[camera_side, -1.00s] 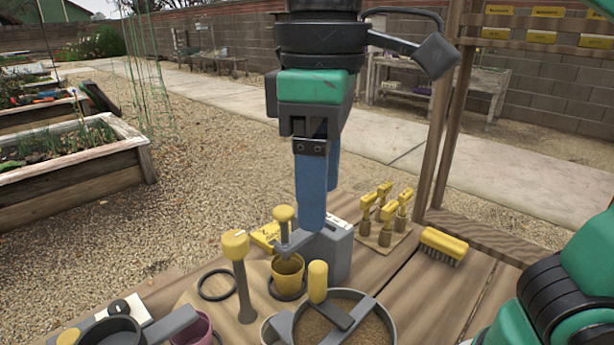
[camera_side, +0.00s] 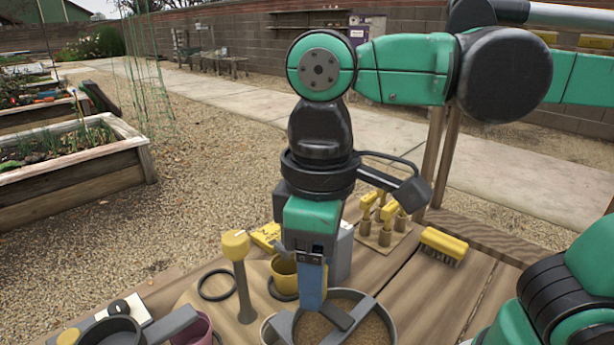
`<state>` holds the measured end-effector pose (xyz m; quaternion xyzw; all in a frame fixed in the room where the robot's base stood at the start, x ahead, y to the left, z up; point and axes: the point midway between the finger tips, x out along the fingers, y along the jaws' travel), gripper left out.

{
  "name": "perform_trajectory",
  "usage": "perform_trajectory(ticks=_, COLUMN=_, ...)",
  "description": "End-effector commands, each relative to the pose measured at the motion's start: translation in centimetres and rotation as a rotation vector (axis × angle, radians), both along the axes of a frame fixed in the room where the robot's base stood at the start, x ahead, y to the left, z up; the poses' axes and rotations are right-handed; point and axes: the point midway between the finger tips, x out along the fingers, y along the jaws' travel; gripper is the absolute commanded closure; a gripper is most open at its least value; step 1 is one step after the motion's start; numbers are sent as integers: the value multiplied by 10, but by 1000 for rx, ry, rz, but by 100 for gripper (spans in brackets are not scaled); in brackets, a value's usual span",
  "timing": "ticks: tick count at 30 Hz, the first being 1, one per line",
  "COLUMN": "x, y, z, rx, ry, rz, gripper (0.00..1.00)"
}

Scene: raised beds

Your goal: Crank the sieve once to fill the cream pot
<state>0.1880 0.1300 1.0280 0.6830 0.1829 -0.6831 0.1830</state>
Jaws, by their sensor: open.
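The sieve (camera_side: 387,316) is a wide grey round pan with brown material inside, at the bottom centre. Its dark crank bar (camera_side: 340,318) lies across the top. My gripper (camera_side: 311,303) is open and points down, with its blue fingers at the sieve's far left rim, where the crank's yellow knob is hidden behind or between them. I cannot tell whether they touch the knob. I make out no cream-coloured pot. A yellow pot (camera_side: 282,279) stands behind my gripper, partly covered, and a mauve pot (camera_side: 203,329) is cut by the bottom edge.
A yellow-topped grey post (camera_side: 242,280) stands left of my gripper, by a black ring (camera_side: 216,285). A grey box (camera_side: 343,252) is close behind my gripper. The planks right of the sieve are clear.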

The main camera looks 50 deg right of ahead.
Motion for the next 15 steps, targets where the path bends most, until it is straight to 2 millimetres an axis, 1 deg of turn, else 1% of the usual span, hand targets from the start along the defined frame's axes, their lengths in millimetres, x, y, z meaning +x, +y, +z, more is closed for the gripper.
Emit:
perform_trajectory(ticks=1, x=0, y=0, z=0, rx=0, ry=0, rz=0, gripper=45)
perform_trajectory(ticks=2, x=0, y=0, z=0, rx=0, ry=0, rz=0, gripper=53)
perform_trajectory(ticks=3, x=0, y=0, z=0, rx=0, ry=0, rz=0, gripper=65)
perform_trajectory(ticks=5, x=0, y=0, z=0, rx=0, ry=0, rz=0, gripper=82)
perform_trajectory(ticks=6, x=0, y=0, z=0, rx=0, ry=0, rz=0, gripper=92)
perform_trajectory(ticks=15, x=0, y=-3, z=0, rx=0, ry=0, rz=-2, gripper=92)
